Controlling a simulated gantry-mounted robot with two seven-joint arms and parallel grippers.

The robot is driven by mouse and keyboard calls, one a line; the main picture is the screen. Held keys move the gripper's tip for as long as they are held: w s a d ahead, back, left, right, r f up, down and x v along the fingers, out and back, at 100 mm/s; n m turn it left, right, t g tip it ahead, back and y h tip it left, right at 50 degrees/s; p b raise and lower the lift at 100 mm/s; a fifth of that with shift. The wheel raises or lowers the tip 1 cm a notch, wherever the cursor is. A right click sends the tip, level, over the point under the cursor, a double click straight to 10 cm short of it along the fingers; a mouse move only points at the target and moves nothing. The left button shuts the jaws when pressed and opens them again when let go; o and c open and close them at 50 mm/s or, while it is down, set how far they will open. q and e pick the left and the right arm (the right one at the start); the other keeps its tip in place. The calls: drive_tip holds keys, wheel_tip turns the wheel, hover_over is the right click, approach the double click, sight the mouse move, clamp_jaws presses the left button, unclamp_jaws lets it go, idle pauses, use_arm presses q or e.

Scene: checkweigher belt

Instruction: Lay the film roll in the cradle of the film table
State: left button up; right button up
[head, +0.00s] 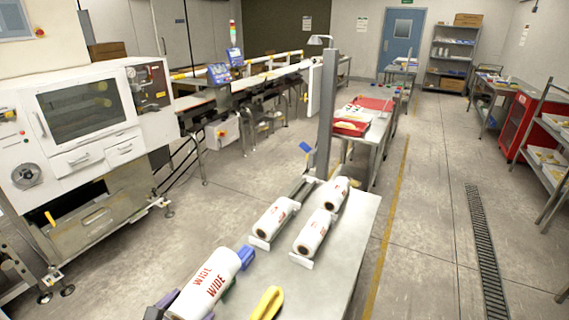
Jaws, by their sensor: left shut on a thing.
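A large white film roll (212,279) with red lettering, including "WIDE", shows at the bottom left of the head view. My left gripper (205,290) is shut on it; the gripper is mostly hidden by the roll and cut by the frame edge. The roll lies tilted beside the near left edge of the steel table (335,262). Whether it touches the table is unclear. Three smaller white rolls lie on the table: one at left (274,217), one in front (314,231) and one behind (337,192). White supports show under them. I cannot make out an empty cradle. My right gripper is not in view.
A yellow curved object (268,303) is at the bottom edge, near the roll. A grey post (326,110) rises behind the table. A white machine (85,130) stands at left. Another table with a red tray (351,127) is behind. The table's right part is bare.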

use_arm(q)
wheel_tip(320, 180, up, 44)
drive_tip(key=w+n+y+p, duration=0.2)
drive_tip(key=n+y+p, duration=0.1)
drive_tip(key=p, duration=2.9)
drive_tip(key=shift+w+f+y, duration=0.15)
drive_tip(key=shift+w+y, duration=0.1)
drive_tip(key=shift+y, duration=0.05)
